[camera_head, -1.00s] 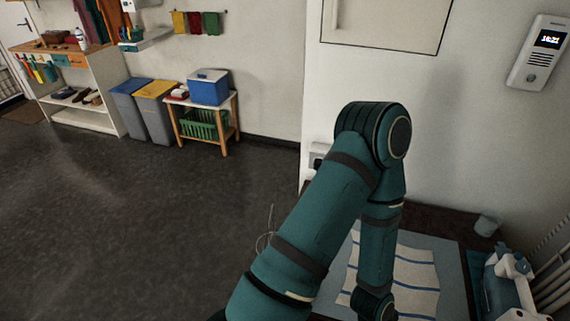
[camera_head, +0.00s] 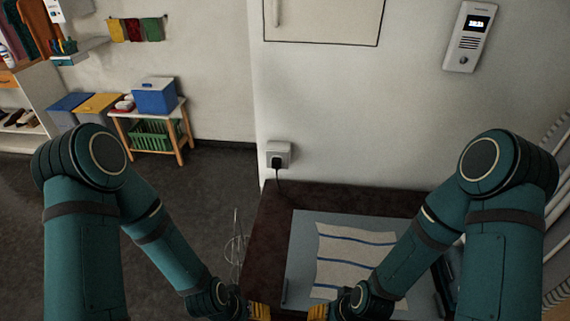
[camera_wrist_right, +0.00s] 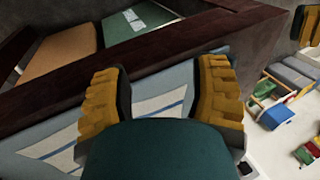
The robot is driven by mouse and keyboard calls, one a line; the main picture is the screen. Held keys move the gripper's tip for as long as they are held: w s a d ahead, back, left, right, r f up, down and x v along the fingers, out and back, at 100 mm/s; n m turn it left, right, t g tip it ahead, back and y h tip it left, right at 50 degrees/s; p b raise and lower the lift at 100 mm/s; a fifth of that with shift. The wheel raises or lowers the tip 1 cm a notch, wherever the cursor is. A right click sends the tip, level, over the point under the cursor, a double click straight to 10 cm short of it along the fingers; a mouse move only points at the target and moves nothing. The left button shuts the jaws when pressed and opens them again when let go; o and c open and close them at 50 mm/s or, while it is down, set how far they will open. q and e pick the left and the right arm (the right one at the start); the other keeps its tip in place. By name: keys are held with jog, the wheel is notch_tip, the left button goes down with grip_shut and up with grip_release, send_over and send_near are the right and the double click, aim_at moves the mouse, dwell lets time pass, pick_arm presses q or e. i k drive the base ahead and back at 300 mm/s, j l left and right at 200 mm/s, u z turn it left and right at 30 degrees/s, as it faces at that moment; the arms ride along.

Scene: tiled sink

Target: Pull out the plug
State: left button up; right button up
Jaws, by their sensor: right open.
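A black plug (camera_head: 277,162) sits in a pale wall socket (camera_head: 284,149), low on the white wall in the head view. Its dark cable hangs down behind the dark bench top. My right gripper (camera_head: 318,312) is at the bottom edge of the head view, well below and in front of the plug. In the right wrist view its yellow fingers (camera_wrist_right: 162,72) are apart, with nothing held between them. My left gripper (camera_head: 259,311) is also at the bottom edge, only partly in view, so its opening is unclear. The plug does not show in the wrist view.
A striped cloth (camera_head: 345,262) lies on a blue-grey mat (camera_head: 300,245) on the dark bench top (camera_head: 268,225). A wire object (camera_head: 236,250) stands left of the bench. A blue cooler (camera_head: 155,96) is on a small table further back. The wall before the socket is clear.

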aim_at(276, 162)
jog(key=u, duration=0.1)
jog(key=k+j+z, duration=0.1)
jog(key=j, duration=0.35)
jog(key=k+j+z, duration=0.1)
jog(key=j, duration=0.35)
jog(key=k+j, duration=0.15)
jog(key=j, duration=0.3)
jog(key=j+z, duration=0.45)
jog(key=j, duration=0.45)
jog(key=i+j+z, duration=0.2)
jog(key=j, duration=0.25)
jog(key=j+z, duration=0.2)
jog(key=j, duration=0.25)
jog(key=i+j+z, duration=0.45)
jog(key=j, duration=0.4)
jog(key=i+j+z, duration=0.25)
jog(key=i+j, duration=0.45)
jog(key=i, duration=0.15)
